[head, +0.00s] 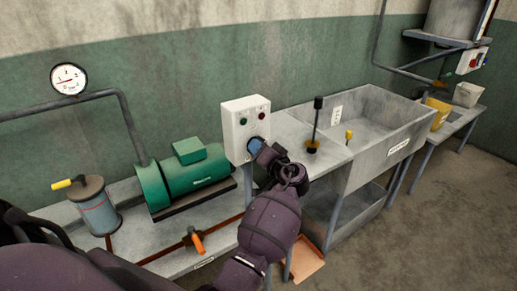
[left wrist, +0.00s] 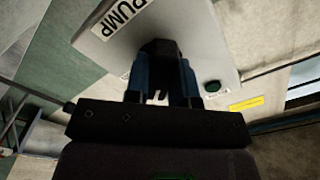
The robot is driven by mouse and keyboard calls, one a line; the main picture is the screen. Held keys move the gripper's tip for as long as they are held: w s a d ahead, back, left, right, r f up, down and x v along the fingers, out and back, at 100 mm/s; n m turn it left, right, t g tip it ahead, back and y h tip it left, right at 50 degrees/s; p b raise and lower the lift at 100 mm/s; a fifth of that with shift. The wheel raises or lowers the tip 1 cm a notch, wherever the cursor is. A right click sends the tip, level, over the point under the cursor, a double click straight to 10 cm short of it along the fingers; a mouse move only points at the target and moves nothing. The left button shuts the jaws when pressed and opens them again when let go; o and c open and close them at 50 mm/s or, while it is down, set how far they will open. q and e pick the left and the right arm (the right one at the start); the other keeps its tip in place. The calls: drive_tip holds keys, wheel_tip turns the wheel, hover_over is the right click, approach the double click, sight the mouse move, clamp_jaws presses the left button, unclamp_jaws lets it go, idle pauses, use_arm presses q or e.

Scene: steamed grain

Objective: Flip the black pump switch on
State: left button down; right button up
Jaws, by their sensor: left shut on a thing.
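The white control box (head: 243,118) stands beside the green pump, with a dark red and a green round light or button on its face. In the left wrist view the box face (left wrist: 200,30) carries a "PUMP" label and a green button (left wrist: 213,86). The black pump switch (left wrist: 160,47) is low on that face, between my left gripper's blue fingers. My left gripper (left wrist: 160,88) is shut on the switch; it also shows in the head view (head: 257,146), at the box's lower front. The gripper hides the switch in the head view, and I cannot tell its setting.
The green pump (head: 182,175) sits left of the box on a low bench. An orange-handled valve (head: 196,241) is in front. A grey sink (head: 365,120) and a black-knobbed lever (head: 316,125) stand to the right. A gauge (head: 68,79) is on the wall pipe.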

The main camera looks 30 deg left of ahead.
use_arm(q)
drive_tip(key=shift+m, duration=0.3)
drive_tip(key=shift+r+m+p, duration=0.15)
drive_tip(key=shift+m+p, duration=0.3)
drive_tip(key=shift+m, duration=0.55)
drive_tip(key=m+p, duration=0.2)
drive_tip(key=m, duration=0.2)
drive_tip(key=shift+m+p, duration=0.45)
drive_tip(key=shift+m, duration=0.65)
drive_tip(key=c, duration=1)
unclamp_jaws()
drive_tip(key=shift+o, duration=0.2)
